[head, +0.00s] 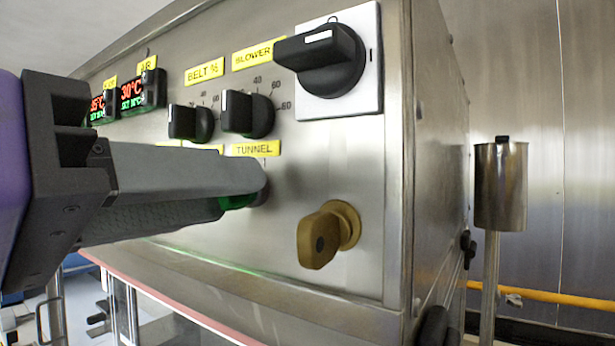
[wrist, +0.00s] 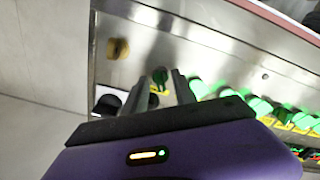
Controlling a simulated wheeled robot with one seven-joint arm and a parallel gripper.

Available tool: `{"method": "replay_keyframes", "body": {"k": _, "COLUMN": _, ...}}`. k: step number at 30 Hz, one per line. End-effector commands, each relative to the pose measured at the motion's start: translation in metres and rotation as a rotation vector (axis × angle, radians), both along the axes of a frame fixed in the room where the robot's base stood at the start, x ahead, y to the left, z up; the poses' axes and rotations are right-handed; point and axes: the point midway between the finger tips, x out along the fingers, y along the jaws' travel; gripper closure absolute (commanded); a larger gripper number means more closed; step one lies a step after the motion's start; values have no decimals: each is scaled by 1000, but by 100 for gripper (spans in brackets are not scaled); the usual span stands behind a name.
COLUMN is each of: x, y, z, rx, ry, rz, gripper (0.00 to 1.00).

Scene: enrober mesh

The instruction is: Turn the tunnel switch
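The tunnel switch (head: 262,194) sits under the yellow TUNNEL label (head: 255,149) on the steel panel. In the head view my gripper (head: 250,180) covers most of it; only a dark edge and a green part show. In the wrist view the dark switch knob (wrist: 160,76) stands between the two fingertips of my gripper (wrist: 161,80). A gap seems to show on each side of it, so the fingers look open around the knob. I cannot tell which way its handle points.
A brass knob (head: 326,237) is right of and below the switch. A large black rotary switch (head: 325,58) is above right. Two black dials (head: 247,113) sit above. Several green-lit parts (wrist: 225,92) line the panel. A steel cup (head: 501,190) stands beyond the cabinet's right side.

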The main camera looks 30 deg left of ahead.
Motion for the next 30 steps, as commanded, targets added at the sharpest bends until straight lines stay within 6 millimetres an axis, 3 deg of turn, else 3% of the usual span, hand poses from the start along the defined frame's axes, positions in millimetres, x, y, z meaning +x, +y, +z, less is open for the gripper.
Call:
{"method": "replay_keyframes", "body": {"k": 9, "x": 3, "y": 0, "z": 0, "rx": 0, "ry": -1, "rz": 0, "gripper": 67}}
{"method": "replay_keyframes", "body": {"k": 14, "x": 3, "y": 0, "z": 0, "rx": 0, "ry": -1, "rz": 1, "gripper": 99}}
{"method": "replay_keyframes", "body": {"k": 15, "x": 3, "y": 0, "z": 0, "rx": 0, "ry": -1, "rz": 1, "gripper": 100}}
{"method": "replay_keyframes", "body": {"k": 30, "x": 4, "y": 0, "z": -2, "rx": 101, "ry": -10, "rz": -1, "gripper": 100}}
